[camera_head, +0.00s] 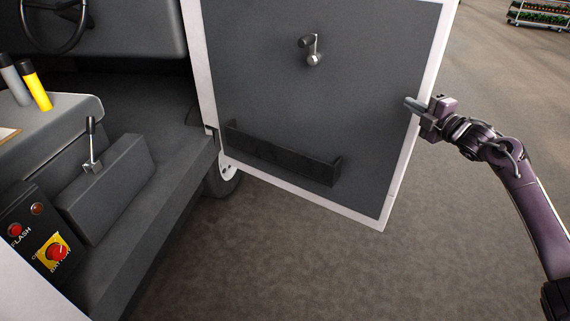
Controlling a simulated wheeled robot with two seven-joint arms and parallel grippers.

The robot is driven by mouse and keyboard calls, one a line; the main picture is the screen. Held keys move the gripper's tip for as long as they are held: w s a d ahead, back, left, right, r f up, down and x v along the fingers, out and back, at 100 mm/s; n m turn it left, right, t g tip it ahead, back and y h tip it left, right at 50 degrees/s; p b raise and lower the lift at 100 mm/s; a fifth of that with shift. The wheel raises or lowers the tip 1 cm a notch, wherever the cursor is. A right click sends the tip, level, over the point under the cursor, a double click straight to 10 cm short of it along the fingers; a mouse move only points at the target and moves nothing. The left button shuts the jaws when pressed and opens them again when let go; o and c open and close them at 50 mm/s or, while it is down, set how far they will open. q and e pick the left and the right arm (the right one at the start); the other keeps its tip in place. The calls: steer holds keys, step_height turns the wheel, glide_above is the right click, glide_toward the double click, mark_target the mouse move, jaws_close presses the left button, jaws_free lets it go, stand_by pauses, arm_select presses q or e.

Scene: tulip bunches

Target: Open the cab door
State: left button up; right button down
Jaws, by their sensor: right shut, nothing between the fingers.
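The cab door (375,120) stands swung out from the cab, its grey inner panel with a white frame facing me. A metal inside handle (312,50) sits on its upper part, and a dark door pocket (285,155) runs along its lower part. My right gripper (410,104) is shut and empty at the door's right edge, its fingertips overlapping the inner panel in the picture. I cannot tell whether they touch it. My left gripper is not in view.
The cab interior is at the left, with a steering wheel (55,22), a lever (92,145) and a red knob on a yellow plate (57,252). A flower cart (540,14) stands far off at top right. The floor below the door is clear.

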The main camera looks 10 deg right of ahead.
steer(key=shift+w+d+r, duration=0.1)
steer(key=shift+w+d, duration=0.15)
stand_by(0.7)
